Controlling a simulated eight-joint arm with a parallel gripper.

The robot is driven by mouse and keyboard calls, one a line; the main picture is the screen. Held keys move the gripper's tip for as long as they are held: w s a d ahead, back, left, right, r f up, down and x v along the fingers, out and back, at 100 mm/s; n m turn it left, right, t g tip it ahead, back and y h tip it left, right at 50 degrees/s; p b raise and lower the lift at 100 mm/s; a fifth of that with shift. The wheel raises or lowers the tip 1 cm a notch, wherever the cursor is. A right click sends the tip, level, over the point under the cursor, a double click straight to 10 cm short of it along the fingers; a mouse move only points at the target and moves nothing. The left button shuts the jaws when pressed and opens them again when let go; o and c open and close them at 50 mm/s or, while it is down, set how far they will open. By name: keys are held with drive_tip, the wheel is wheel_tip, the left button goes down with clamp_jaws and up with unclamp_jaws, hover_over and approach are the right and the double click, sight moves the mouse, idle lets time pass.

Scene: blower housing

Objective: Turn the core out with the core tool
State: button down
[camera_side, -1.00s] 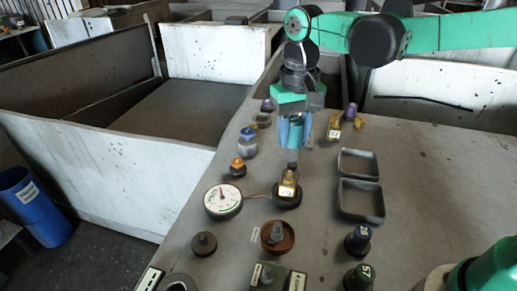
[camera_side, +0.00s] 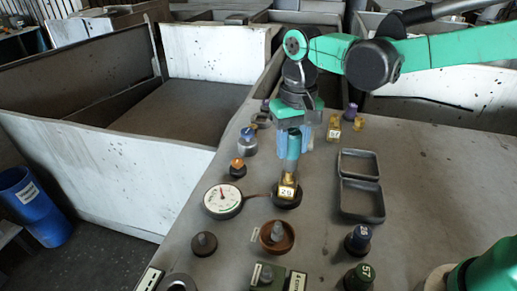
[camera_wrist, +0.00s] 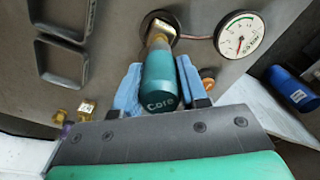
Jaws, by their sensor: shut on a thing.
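The core tool (camera_side: 293,146) has a teal handle. The wrist view shows the word "Core" on its near end (camera_wrist: 159,82). My gripper (camera_side: 294,143) is shut on the handle, with a light blue finger pad on each side (camera_wrist: 158,88). The tool stands roughly upright. Its lower end meets the top of a brass fitting (camera_side: 287,187) with a white number tag, on a dark round base (camera_side: 286,201). In the wrist view the tool lines up with the brass fitting (camera_wrist: 160,31). The core is hidden, and I cannot tell how deep the tip sits.
A dial gauge (camera_side: 223,201) connects by a thin line to the base. Two joined dark trays (camera_side: 362,204) lie to the right. A brown bowl (camera_side: 277,237) and dark knobs stand in front. Small brass parts (camera_side: 334,133) stand behind right.

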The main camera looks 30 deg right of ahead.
sight(291, 156)
drive_tip(key=shift+f, duration=0.15)
idle(0.4)
drive_tip(key=shift+f, duration=0.4)
drive_tip(key=shift+f, duration=0.95)
idle(0.7)
drive_tip(key=n, duration=0.4)
drive_tip(key=shift+n, duration=2)
